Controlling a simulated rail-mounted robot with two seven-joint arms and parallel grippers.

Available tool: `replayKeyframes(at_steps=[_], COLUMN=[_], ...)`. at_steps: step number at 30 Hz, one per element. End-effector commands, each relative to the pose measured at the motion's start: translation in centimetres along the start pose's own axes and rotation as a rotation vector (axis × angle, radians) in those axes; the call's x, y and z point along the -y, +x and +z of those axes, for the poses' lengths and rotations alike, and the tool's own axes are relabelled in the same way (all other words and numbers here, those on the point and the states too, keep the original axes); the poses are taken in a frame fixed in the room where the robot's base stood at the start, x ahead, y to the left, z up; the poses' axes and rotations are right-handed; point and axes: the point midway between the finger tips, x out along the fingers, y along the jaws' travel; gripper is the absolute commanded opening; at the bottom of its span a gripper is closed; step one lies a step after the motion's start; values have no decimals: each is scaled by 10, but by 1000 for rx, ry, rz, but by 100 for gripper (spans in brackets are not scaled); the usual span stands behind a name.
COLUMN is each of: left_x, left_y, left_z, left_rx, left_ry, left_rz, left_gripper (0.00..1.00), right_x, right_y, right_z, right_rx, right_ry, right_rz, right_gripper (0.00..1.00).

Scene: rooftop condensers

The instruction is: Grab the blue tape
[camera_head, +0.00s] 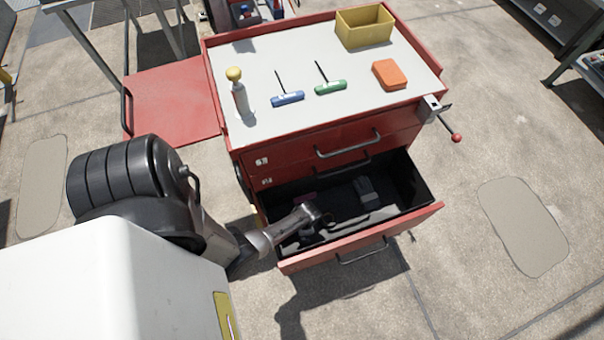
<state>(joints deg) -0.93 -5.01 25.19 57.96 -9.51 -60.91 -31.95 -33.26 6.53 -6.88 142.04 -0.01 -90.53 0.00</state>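I cannot make out a blue tape anywhere in view. A red tool cabinet (330,130) has its lower drawer (420,213) pulled open, with a dark, shaded inside. My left gripper (318,216) is inside the drawer's left part, low over its floor. It is dark and small, so I cannot tell whether it is open or shut or holds anything. A grey item (366,190) lies in the drawer to the right of it. A small pinkish item (304,198) lies behind it, partly hidden. My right gripper is not in view.
On the cabinet top are a yellow-capped bottle (240,98), a blue T-handle key (288,99), a green T-handle key (330,88), an orange block (389,74) and a yellow bin (364,27). A red-knobbed lever (455,136) sticks out right. Floor to the right is clear.

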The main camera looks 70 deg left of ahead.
Motion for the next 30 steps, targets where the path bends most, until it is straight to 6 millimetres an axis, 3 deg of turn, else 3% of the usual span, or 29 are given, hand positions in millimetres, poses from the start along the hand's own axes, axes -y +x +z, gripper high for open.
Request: replayKeyframes(at_steps=[2,19,30], left_x=[0,0,0], left_y=[-1,-1,-8], left_z=[0,0,1], left_rx=[0,0,0], left_ry=[0,0,0], left_rz=[0,0,-1], left_gripper=[100,47,47], right_x=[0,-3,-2], right_y=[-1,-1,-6], right_z=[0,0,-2], right_rx=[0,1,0], right_ry=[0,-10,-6], right_rz=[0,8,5], right_gripper=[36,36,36])
